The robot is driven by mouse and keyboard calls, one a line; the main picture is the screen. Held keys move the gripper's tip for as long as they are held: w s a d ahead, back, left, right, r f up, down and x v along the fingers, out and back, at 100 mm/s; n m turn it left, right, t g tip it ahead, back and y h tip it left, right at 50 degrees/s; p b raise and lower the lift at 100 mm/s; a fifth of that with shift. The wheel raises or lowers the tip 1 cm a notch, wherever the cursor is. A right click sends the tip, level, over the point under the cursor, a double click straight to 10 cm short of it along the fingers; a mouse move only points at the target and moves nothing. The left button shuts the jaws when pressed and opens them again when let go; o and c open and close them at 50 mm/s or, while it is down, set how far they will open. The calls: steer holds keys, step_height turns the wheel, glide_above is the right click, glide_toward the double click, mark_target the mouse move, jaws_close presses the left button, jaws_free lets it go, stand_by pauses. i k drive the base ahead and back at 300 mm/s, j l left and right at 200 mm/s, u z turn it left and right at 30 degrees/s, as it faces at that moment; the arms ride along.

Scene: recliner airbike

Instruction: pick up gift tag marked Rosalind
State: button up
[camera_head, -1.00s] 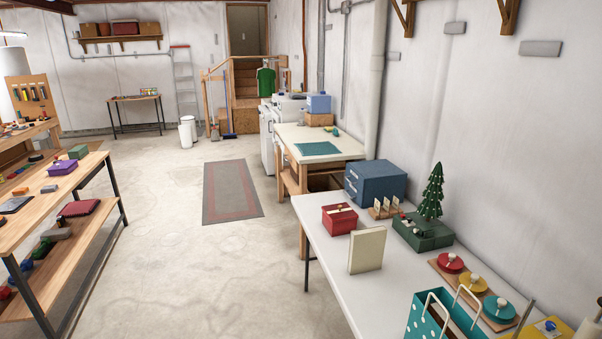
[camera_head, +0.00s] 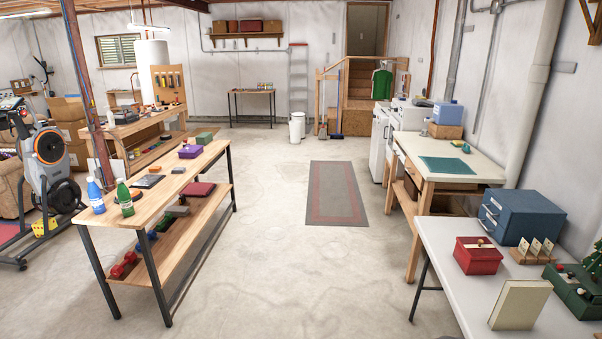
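Several small cream cards (camera_head: 535,245) stand in a wooden holder (camera_head: 530,259) on the white table at the right. They may be tags, but any writing on them is too small to read, so I cannot tell which is marked Rosalind. A red box (camera_head: 477,258) with a small knob-like thing on its lid stands just left of the holder. A larger cream panel or book (camera_head: 519,305) stands upright in front of them. My gripper is not in view.
The white table (camera_head: 455,235) also holds a blue drawer box (camera_head: 521,216) and a green box (camera_head: 574,288) with a small tree. A wooden bench (camera_head: 150,205) with bottles stands at the left. Open concrete floor (camera_head: 280,265) and a grey-red mat (camera_head: 336,193) lie between.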

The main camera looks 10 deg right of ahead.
mark_target(536, 246)
steer(key=i+z, duration=0.25)
steer(key=i, duration=0.25)
steer(key=i+j+z, duration=0.2)
steer(key=i, duration=0.3)
steer(key=i+z, duration=0.85)
steer(key=i+j+z, duration=0.25)
steer(key=i+z, duration=0.35)
steer(key=z, duration=0.25)
steer(key=i+z, duration=0.15)
steer(key=z, duration=0.35)
steer(key=i+j+z, duration=0.1)
steer(key=z, duration=0.35)
steer(key=i+j+z, duration=0.2)
steer(key=z, duration=0.3)
steer(key=i+j+z, duration=0.15)
steer(key=z, duration=0.3)
